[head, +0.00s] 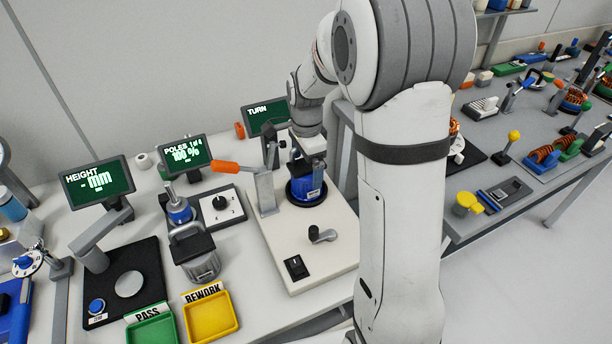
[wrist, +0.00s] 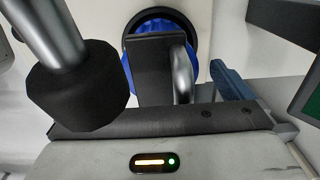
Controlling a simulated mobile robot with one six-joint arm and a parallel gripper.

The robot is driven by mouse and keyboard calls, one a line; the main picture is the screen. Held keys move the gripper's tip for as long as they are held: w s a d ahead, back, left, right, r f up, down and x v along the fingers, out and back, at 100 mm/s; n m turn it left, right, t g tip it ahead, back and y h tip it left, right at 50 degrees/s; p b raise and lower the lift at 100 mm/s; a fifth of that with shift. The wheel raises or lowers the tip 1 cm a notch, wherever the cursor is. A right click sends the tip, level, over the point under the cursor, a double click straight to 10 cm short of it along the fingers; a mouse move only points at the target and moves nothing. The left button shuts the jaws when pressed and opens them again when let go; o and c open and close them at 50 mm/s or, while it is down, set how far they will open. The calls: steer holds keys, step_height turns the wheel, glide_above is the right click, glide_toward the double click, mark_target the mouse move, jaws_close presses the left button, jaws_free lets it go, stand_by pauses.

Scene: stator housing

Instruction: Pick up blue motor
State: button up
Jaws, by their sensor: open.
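The blue motor (head: 306,190), a round blue body with a dark base, sits in the white turn station (head: 275,235) in the head view. My gripper (head: 312,162) is directly above it, pointing down, close to its top. The wrist view shows the blue body (wrist: 132,80) and its dark ring behind a black block, which hides much of it. My gripper is open. Its fingertips are hard to make out, and I cannot tell whether they touch the motor.
A black-ended metal rod (wrist: 75,85) is close at left in the wrist view. Green (head: 153,330) and yellow (head: 211,317) trays lie at the front.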

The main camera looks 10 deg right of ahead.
steer(key=shift+c, duration=0.2)
steer(key=c, duration=2)
steer(key=shift+r, duration=0.1)
steer(key=shift+c, duration=0.2)
